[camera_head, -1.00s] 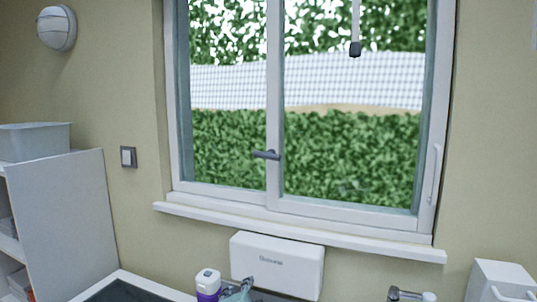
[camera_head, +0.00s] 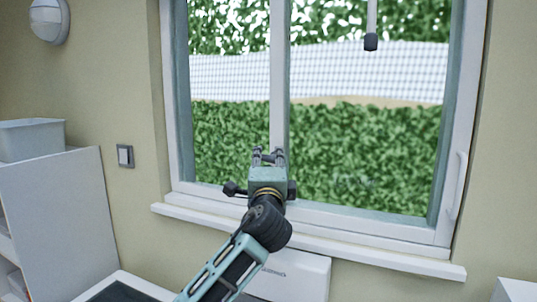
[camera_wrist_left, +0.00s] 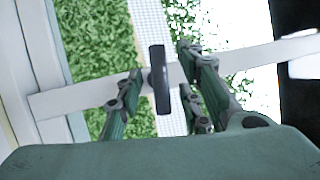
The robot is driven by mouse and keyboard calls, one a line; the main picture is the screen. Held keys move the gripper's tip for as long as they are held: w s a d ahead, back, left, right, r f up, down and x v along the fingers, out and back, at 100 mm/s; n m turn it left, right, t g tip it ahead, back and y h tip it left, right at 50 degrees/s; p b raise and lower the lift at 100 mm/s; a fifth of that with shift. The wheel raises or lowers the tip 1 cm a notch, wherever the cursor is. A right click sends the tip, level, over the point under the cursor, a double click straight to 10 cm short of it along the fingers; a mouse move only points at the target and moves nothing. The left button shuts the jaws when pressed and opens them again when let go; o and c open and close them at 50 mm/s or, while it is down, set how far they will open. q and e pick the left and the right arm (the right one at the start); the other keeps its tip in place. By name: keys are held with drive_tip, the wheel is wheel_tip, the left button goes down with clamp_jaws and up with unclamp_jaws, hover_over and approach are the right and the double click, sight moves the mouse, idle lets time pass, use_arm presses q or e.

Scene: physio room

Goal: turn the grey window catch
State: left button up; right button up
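The grey window catch (camera_wrist_left: 158,80) is a short dark bar in the left wrist view. It lies across the pale middle window post (camera_wrist_left: 90,96), roughly at right angles to it. My left gripper (camera_wrist_left: 164,84) is open, with one finger on each side of the catch and a visible gap to each. In the head view my left gripper (camera_head: 268,156) reaches up in front of the middle post and largely hides the catch. My right gripper is in neither view.
The window sill (camera_head: 350,248) runs below the gripper. A white window handle (camera_head: 457,185) is on the right frame. A light switch (camera_head: 125,156) is on the wall, and a white shelf unit (camera_head: 50,215) with a grey bin (camera_head: 32,139) stands left.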

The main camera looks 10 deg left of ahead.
use_arm(q)
drive_tip(key=shift+x, duration=1)
clamp_jaws()
